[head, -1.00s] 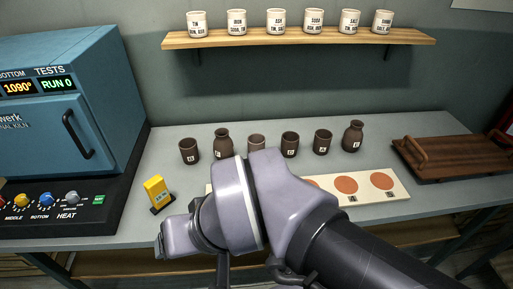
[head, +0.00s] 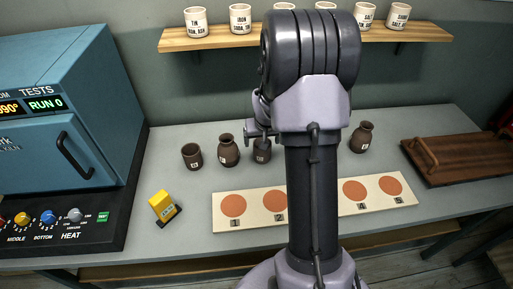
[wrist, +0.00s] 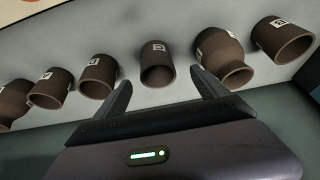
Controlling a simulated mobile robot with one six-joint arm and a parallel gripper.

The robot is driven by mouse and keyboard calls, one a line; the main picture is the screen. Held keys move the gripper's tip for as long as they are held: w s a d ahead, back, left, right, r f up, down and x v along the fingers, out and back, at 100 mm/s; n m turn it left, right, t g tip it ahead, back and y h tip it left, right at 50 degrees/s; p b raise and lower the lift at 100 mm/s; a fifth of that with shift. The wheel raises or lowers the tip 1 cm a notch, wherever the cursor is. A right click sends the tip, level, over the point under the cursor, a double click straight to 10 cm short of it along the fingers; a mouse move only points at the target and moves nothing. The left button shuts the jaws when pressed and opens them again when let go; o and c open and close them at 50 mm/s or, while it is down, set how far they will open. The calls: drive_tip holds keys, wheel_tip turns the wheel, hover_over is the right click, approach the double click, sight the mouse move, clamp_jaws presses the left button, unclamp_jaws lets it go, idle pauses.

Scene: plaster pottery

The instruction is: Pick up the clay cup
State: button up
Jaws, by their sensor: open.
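Several dark brown clay vessels with small white labels stand in a row on the grey counter. A clay cup (head: 262,154) is third from the left in the head view, and my gripper (head: 262,133) is right at its top. In the wrist view the same cup (wrist: 157,64) lies between the two fingers of my gripper (wrist: 161,80), with a gap on each side. The gripper is open and holds nothing. Another clay cup (head: 192,157) stands at the left end of the row. My arm hides part of the row in the head view.
Brown vases (head: 228,151) and (head: 362,138) flank the cup. A pale board (head: 255,222) with orange discs lies in front. A yellow device (head: 163,206), a blue kiln (head: 55,110) and a wooden tray (head: 455,155) are around. A shelf (head: 230,40) of white pots hangs above.

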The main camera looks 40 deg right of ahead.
drive_tip(key=b+x, duration=0.1)
drive_tip(key=x, duration=0.5)
drive_tip(key=b+x, duration=0.1)
drive_tip(key=x, duration=0.1)
drive_tip(key=b+x, duration=0.1)
drive_tip(key=x, duration=0.1)
drive_tip(key=shift+s+d+f, duration=0.1)
drive_tip(key=shift+d+f, duration=0.05)
drive_tip(key=shift+d, duration=0.2)
drive_tip(key=shift+s, duration=0.1)
drive_tip(key=shift+c, duration=1.3)
drive_tip(key=c, duration=1.4)
